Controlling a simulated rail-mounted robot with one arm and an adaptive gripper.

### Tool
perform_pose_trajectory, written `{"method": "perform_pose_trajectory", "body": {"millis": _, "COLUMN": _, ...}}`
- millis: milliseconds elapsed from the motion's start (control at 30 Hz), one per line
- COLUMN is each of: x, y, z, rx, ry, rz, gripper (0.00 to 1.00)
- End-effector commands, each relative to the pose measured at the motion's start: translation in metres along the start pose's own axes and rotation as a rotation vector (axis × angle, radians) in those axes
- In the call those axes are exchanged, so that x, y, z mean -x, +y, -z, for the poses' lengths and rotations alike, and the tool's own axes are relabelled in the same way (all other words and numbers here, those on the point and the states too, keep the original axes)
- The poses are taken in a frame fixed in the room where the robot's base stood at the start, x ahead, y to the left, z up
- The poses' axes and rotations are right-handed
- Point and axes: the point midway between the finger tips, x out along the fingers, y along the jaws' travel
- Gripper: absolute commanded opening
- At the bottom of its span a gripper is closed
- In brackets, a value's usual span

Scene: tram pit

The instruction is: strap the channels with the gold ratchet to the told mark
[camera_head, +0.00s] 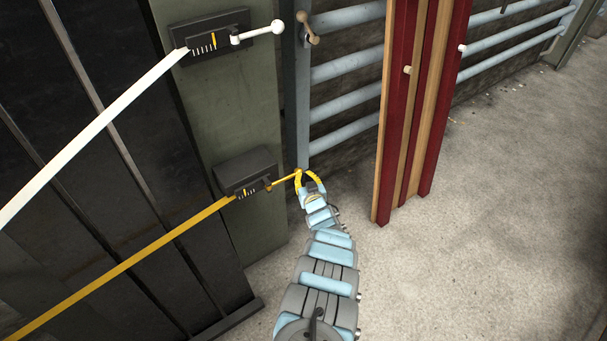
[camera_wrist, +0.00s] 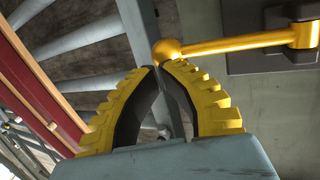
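The gold strap (camera_head: 125,266) runs across the dark upright channels (camera_head: 95,165) to the lower black ratchet box (camera_head: 246,168). A small tick scale (camera_head: 246,193) shows on the box; its reading is too small to tell. The gold lever (camera_head: 284,181) points right, with a ball end. In the wrist view the gold lever (camera_wrist: 245,44) ends in a ball (camera_wrist: 167,51) at my fingertips. My gripper (camera_head: 308,174) has yellow fingers, and in the wrist view its tips (camera_wrist: 161,67) are almost together. The ball seems at or just past the tips, not clearly between them.
An upper ratchet (camera_head: 212,32) carries a white strap (camera_head: 95,135) and a white lever (camera_head: 258,34). A brown-knobbed lever (camera_head: 308,28) sits on the grey post. Red and wood uprights (camera_head: 397,120) stand right of my gripper, before grey rails (camera_head: 345,72). The right floor (camera_head: 500,200) is clear.

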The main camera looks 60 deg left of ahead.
Motion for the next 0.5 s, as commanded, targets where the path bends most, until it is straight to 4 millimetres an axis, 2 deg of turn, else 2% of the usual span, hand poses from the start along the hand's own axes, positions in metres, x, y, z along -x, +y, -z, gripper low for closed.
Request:
{"method": "perform_pose_trajectory", "body": {"millis": 200, "x": 0.024, "y": 0.003, "z": 0.006, "rx": -0.001, "ry": -0.001, "rz": 0.001, "gripper": 0.00}}
{"method": "perform_pose_trajectory", "body": {"millis": 500, "x": 0.053, "y": 0.006, "z": 0.003, "rx": -0.002, "ry": -0.001, "rz": 0.003, "gripper": 0.00}}
